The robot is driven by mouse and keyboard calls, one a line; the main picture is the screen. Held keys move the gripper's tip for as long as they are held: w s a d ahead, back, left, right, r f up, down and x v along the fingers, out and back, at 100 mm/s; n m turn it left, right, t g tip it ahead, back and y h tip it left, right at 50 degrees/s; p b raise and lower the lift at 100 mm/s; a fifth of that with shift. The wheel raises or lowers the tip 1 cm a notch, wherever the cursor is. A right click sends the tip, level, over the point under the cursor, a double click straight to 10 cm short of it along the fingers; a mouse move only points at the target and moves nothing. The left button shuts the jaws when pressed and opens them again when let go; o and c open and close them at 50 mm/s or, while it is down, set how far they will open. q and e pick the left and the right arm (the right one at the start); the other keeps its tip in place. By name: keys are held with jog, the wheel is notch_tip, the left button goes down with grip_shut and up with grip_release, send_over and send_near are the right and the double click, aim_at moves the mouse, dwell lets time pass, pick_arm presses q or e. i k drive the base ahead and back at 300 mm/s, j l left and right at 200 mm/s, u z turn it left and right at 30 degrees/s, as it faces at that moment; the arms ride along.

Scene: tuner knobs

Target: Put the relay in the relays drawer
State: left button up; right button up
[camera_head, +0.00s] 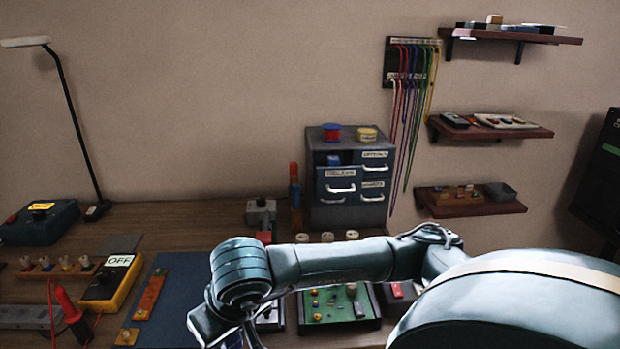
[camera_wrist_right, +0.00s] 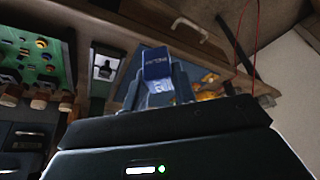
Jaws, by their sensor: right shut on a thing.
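The relay, a small blue block with white lettering (camera_wrist_right: 157,64), is between the fingers of my right gripper (camera_wrist_right: 158,82) in the right wrist view. The gripper is shut on it. The relays drawer (camera_head: 340,181) is at the left of the dark cabinet (camera_head: 353,215) at the back. It appears pulled out, with its front forward and something blue behind its label. My left gripper is not in view.
A red spool (camera_head: 331,132) and a yellow roll stand on the cabinet. A yellow box marked OFF (camera_head: 112,277) and a blue mat (camera_head: 182,300) are at left. Cables (camera_head: 409,100) hang right of the cabinet.

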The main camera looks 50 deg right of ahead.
aim_at(337, 187)
jog(key=k+l+u, duration=0.15)
jog(key=l, duration=0.2)
jog(key=k+l+u, duration=0.2)
jog(key=k+l, duration=0.1)
jog(key=l, duration=0.2)
jog(key=k+l, duration=0.1)
jog(key=l, duration=0.2)
jog(key=k+l, duration=0.1)
jog(key=l, duration=0.2)
